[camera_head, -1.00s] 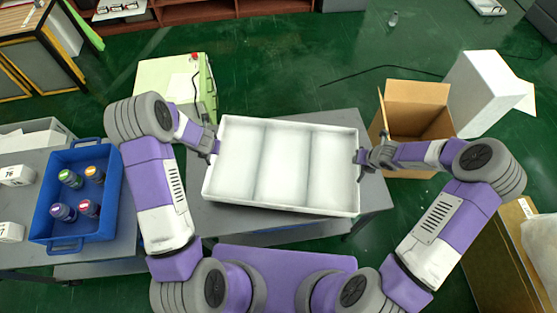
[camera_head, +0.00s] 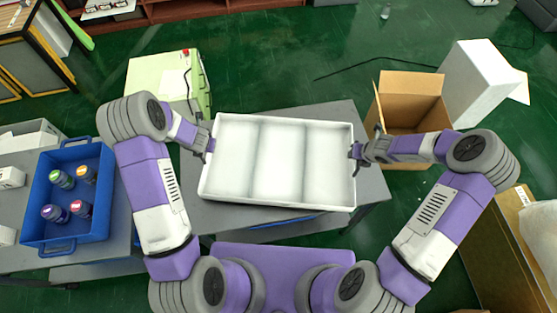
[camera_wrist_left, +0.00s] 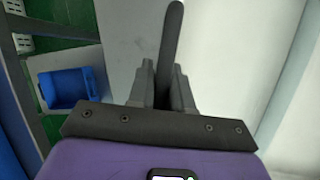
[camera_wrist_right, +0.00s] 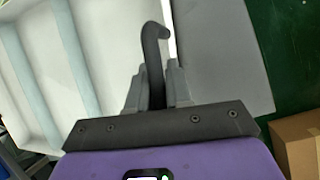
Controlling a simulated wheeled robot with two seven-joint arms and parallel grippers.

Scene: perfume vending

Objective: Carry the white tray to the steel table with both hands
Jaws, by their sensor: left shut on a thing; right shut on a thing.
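The white tray (camera_head: 278,160) is empty, with three compartments, and spans between my two grippers in the head view. It appears over the grey steel table (camera_head: 372,180); I cannot tell whether it touches the top. My left gripper (camera_head: 210,145) is shut on the tray's left end, and the left wrist view shows its fingers (camera_wrist_left: 162,85) around a dark handle. My right gripper (camera_head: 357,154) is shut on the right end, and the right wrist view shows its fingers (camera_wrist_right: 155,85) around a dark curved handle.
A blue crate (camera_head: 40,238) with several capped bottles stands on a table at the left. A pale green cabinet (camera_head: 155,80) stands behind the steel table. An open cardboard box (camera_head: 412,98) and a white box (camera_head: 475,85) stand at the right.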

